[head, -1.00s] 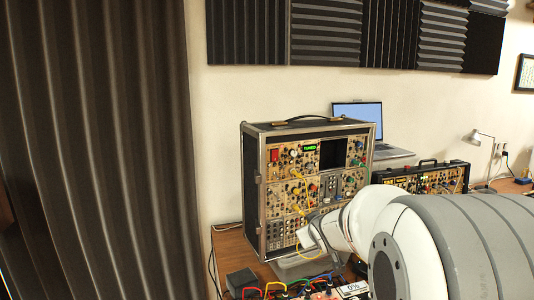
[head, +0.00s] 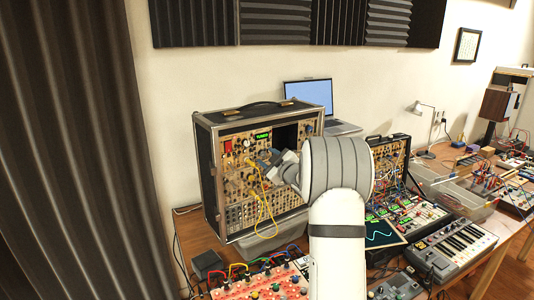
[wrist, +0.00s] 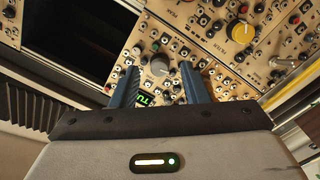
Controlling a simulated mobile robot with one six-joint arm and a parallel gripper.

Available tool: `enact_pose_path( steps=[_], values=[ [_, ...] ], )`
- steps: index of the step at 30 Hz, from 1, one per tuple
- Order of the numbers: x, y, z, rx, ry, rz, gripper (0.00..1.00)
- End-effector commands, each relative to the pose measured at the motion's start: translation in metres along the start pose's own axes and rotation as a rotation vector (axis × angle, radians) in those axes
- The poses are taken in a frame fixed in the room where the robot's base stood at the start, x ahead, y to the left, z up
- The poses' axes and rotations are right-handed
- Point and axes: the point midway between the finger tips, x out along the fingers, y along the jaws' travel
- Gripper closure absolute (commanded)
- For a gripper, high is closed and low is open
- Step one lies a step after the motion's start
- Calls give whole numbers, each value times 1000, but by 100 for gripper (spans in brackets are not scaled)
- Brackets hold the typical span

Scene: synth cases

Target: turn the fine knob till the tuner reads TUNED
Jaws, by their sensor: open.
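The tuner's small green display (head: 263,136) reads TUNED in the head view, in the upper part of the black-framed synth case (head: 231,119). In the wrist view the same green display (wrist: 143,99) is partly covered by a finger. My gripper (wrist: 158,72) is open, with one finger on each side of that knob. I cannot tell whether either finger touches it. In the head view my gripper (head: 260,160) is in front of the case's upper modules.
Yellow patch cables (head: 262,190) hang on the case front, just below my gripper. A laptop (head: 308,93) stands behind. A smaller synth case, a keyboard (head: 452,247) and a red module (head: 262,285) crowd the table.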

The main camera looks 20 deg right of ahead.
Motion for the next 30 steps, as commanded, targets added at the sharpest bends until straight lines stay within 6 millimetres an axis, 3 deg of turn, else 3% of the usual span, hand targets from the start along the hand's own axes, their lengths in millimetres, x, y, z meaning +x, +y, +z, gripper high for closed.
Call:
enact_pose_path(
  steps=[4,13,28,30],
  values=[
    [13,1,-1,0,0,0,59],
    [16,0,0,0,-1,1,59],
    [15,1,1,0,-2,2,99],
    [15,1,1,0,-2,2,100]
  ],
)
